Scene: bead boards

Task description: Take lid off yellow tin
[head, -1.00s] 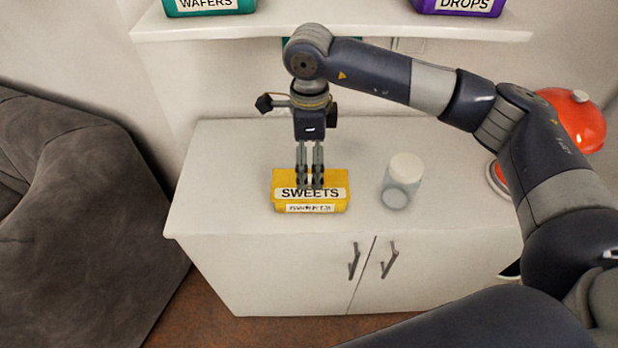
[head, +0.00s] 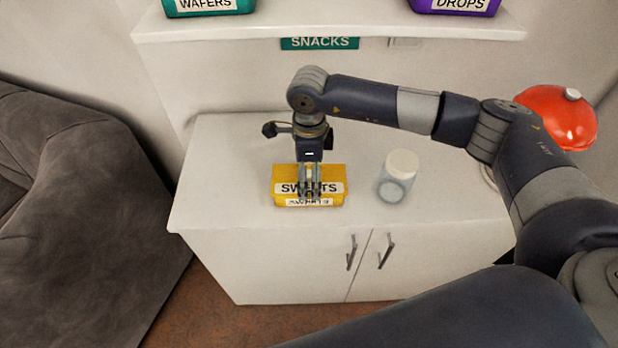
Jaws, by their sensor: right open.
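The yellow tin (head: 335,197) labelled SWEETS stands on the white cabinet top, with its lid (head: 333,176) on it. My right gripper (head: 309,197) points down over the tin, its open fingers in front of the middle of the SWEETS label. The fingers hide part of the lettering. I cannot tell whether they touch the lid. My left gripper is not in view.
A clear jar with a white cap (head: 402,164) stands right of the tin. A red lamp (head: 560,115) is at the far right. A shelf (head: 330,28) above holds a WAFERS tin (head: 209,5) and a DROPS tin (head: 455,5). The cabinet top left of the tin is clear.

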